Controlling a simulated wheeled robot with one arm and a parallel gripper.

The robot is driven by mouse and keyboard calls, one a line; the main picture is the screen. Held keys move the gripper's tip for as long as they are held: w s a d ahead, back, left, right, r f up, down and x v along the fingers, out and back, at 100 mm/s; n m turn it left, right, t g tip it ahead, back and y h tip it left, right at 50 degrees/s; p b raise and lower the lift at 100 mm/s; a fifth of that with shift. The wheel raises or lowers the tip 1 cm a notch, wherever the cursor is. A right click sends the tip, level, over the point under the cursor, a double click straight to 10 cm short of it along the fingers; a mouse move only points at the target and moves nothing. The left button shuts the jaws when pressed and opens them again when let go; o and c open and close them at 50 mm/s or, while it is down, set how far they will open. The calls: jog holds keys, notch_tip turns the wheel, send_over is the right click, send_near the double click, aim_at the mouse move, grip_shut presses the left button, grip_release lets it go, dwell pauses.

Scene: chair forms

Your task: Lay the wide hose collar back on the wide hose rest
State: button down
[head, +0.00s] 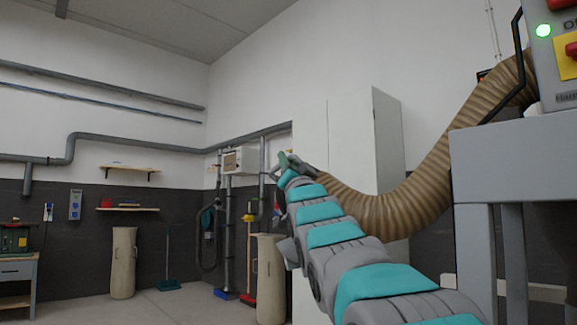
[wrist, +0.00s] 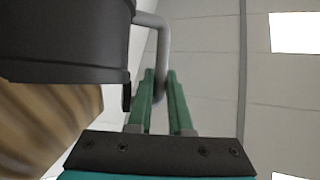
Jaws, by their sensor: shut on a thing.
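The wide hose collar (wrist: 65,45) is a dark grey cylinder filling the upper left of the wrist view, with the ribbed tan hose (wrist: 35,130) running from it. A bent grey handle (wrist: 161,30) sticks out from the collar. My gripper (wrist: 160,82) has green fingers, which are shut on this handle. In the head view my gripper (head: 287,161) is raised at the end of the outstretched arm, and the collar (head: 307,171) shows small beside it. The hose (head: 400,208) sags from there and rises to the right. I cannot make out the wide hose rest.
A grey machine (head: 500,155) with a green lamp and a red and yellow switch stands close on the right. A tall white cabinet (head: 345,130) stands behind the arm. The floor at left is open.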

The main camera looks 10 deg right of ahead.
jog(key=shift+f+b, duration=3.35)
jog(key=shift+f, duration=2.35)
jog(key=c, duration=0.8)
grip_release()
jog(key=shift+o, duration=0.2)
send_near(284, 203)
jog(key=shift+s+f, duration=0.35)
jog(key=shift+s, duration=0.05)
